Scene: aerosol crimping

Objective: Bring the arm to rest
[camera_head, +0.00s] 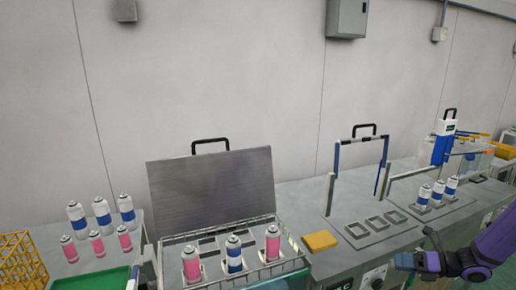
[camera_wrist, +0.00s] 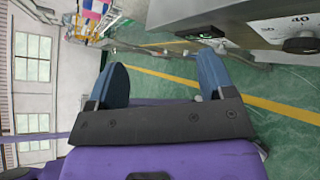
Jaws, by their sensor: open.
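My gripper (camera_head: 416,261) is at the lower right of the head view, on the end of my purple arm, in front of the bench. In the wrist view its two blue fingers (camera_wrist: 164,84) stand wide apart with nothing between them. The gripper is open and empty. It appears apart from the cans and fixtures. The arm's further links run out of the head view at the right edge.
An open-lidded bath (camera_head: 210,192) holds three cans. Several cans (camera_head: 103,212) stand at left beside a yellow crate (camera_head: 20,262). A yellow block (camera_head: 320,241) and an empty three-slot fixture (camera_head: 376,224) lie mid-bench. Three blue-white cans (camera_head: 438,193) stand at right.

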